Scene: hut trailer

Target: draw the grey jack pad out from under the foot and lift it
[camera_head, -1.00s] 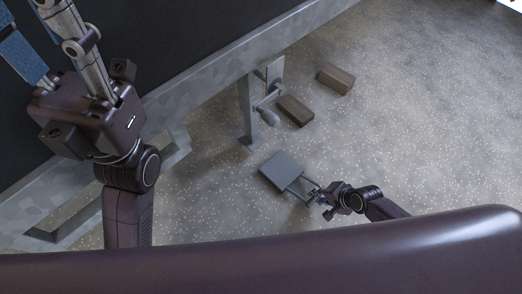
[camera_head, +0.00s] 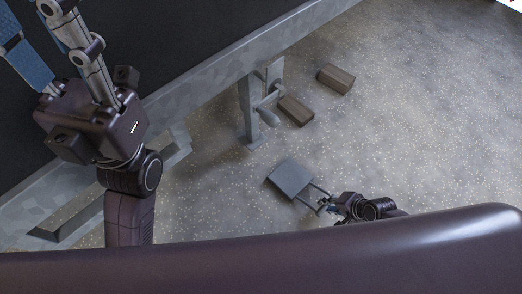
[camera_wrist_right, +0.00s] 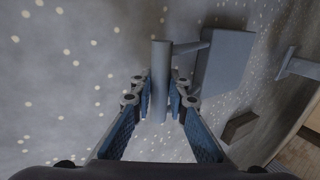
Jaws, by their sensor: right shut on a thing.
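The grey jack pad (camera_head: 291,178) is a flat square plate with a bar handle on its near right side. It is well clear of the foot (camera_head: 252,141) of the grey leg, with bare floor between them. My right gripper (camera_head: 329,206) is at the handle. In the right wrist view the gripper (camera_wrist_right: 160,98) is shut on the handle bar (camera_wrist_right: 161,70), with the pad (camera_wrist_right: 224,62) beyond it. I cannot tell how high the pad is off the floor. My left gripper (camera_head: 58,55) is at the upper left, its fingertips cut off by the frame.
Two brown blocks lie on the floor, one (camera_head: 296,111) beside the leg and another (camera_head: 337,78) farther right. A crank handle (camera_head: 268,117) sticks out from the leg. A grey rail (camera_head: 215,72) runs along the dark wall. The speckled floor (camera_head: 430,120) at right is clear.

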